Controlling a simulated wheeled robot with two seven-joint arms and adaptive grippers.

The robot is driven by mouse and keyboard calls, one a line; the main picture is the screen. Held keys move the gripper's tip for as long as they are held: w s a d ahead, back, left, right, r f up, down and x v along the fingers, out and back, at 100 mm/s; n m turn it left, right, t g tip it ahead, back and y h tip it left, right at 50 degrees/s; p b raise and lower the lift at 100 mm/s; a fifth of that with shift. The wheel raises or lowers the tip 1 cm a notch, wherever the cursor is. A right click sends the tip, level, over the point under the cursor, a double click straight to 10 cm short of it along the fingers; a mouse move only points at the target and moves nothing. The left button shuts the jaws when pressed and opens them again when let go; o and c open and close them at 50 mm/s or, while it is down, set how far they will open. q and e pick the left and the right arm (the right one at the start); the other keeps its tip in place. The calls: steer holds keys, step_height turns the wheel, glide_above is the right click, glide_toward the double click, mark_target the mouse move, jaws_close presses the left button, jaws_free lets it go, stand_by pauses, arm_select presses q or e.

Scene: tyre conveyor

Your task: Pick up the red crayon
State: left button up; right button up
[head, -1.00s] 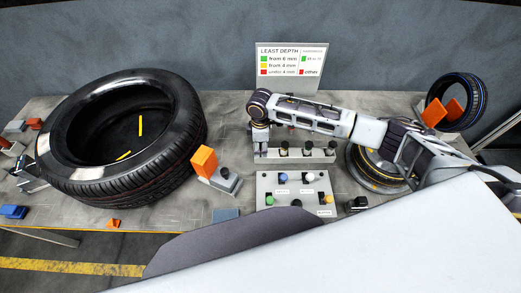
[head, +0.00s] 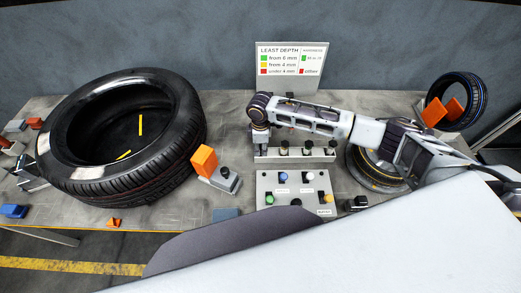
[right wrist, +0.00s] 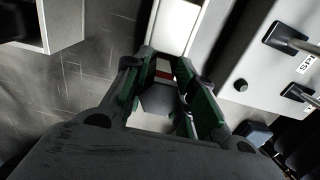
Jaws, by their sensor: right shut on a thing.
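My right gripper (head: 261,148) is at the left end of a pale rack on the table in the head view, pointing down. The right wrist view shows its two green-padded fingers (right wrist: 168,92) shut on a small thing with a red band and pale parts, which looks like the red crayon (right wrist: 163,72). Most of the crayon is hidden between the fingers, and I cannot make it out in the head view. I cannot tell whether it is clear of the rack. My left gripper is not in view.
The pale rack (head: 312,155) holds several dark-topped items. A button panel (head: 296,204) stands in front, and a sign (head: 290,68) behind. A large tyre (head: 178,170) fills the left, with an orange block (head: 204,160) beside it. Another wheel lies under my right arm.

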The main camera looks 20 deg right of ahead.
steer(key=shift+r, duration=0.15)
steer(key=shift+r+b, duration=0.35)
steer(key=shift+r, duration=4.55)
steer(key=o, duration=0.4)
jaws_close()
